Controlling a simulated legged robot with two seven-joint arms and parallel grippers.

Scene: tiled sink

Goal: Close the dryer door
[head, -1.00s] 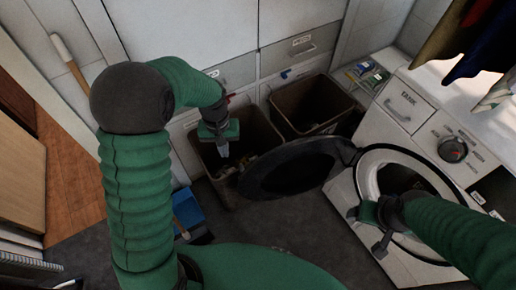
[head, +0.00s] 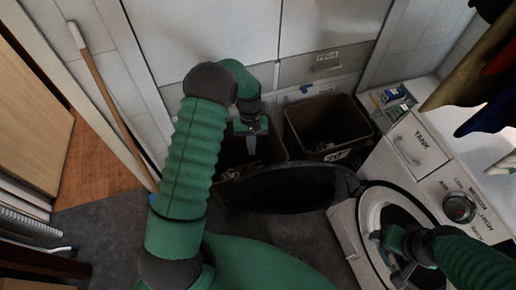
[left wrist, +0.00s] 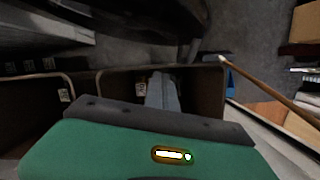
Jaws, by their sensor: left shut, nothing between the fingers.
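The dryer (head: 362,228) is the white machine at the right, with a round opening. Its dark round door (head: 290,190) stands open, swung out to the left of the opening. My left gripper (head: 250,143) is shut and empty over a dark bin, behind the door and apart from it. My right gripper (head: 402,272) is in front of the dryer's opening, to the right of the door. Whether its fingers are open is unclear.
A long-handled broom (head: 108,95) leans at the left. Clothes (head: 470,75) hang at the upper right. Dark floor is clear at the lower left.

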